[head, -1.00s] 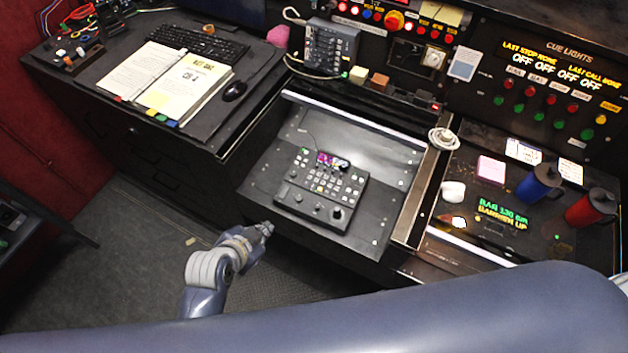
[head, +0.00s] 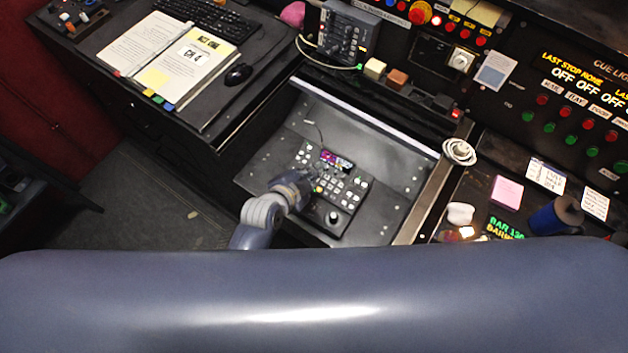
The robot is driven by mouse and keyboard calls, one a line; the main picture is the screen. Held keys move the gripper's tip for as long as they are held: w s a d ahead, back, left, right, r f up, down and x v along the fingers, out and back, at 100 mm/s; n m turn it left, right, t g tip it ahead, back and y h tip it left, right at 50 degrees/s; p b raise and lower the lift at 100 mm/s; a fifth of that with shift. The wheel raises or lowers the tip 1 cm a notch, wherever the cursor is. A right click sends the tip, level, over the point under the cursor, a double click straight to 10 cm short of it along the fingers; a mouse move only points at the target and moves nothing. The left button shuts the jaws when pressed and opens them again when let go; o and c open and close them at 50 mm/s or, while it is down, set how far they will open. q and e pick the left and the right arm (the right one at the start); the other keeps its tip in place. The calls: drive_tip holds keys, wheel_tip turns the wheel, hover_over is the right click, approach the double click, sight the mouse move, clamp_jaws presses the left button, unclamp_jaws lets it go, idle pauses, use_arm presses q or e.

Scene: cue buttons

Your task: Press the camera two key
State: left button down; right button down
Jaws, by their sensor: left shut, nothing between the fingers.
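The camera control panel (head: 345,192) is a small black box with rows of light keys, a lit coloured screen and a knob at its lower right. It lies on the recessed dark desk plate in the middle of the head view. My left gripper (head: 308,182) is shut and empty, over the left part of the panel. It hides some of the keys there. I cannot tell whether its tip touches a key, and the key labels are too small to read. My right gripper is not in view.
An open binder (head: 178,58), a keyboard (head: 208,20) and a mouse (head: 238,74) lie on the left desk. A white cable roll (head: 459,151), a pink note pad (head: 507,193) and a blue mug (head: 556,215) are at the right. My own body fills the bottom.

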use_arm(q)
drive_tip(key=f+b, duration=0.2)
drive_tip(key=w+f+b, duration=0.1)
drive_tip(key=f+b, duration=0.4)
drive_tip(key=f, duration=0.1)
drive_tip(key=shift+w+d+b, duration=0.15)
drive_tip(key=shift+d+b, duration=0.25)
drive_tip(key=shift+f+b, duration=0.3)
drive_tip(key=shift+f, duration=0.15)
drive_tip(key=shift+f, duration=0.15)
idle(0.8)
drive_tip(key=shift+w+f, duration=0.1)
drive_tip(key=shift+f, duration=0.15)
drive_tip(key=shift+f+b, duration=0.3)
drive_tip(key=shift+f, duration=0.05)
idle(0.5)
drive_tip(key=shift+r, duration=0.1)
drive_tip(key=shift+r+p, duration=0.7)
drive_tip(key=shift+p, duration=0.2)
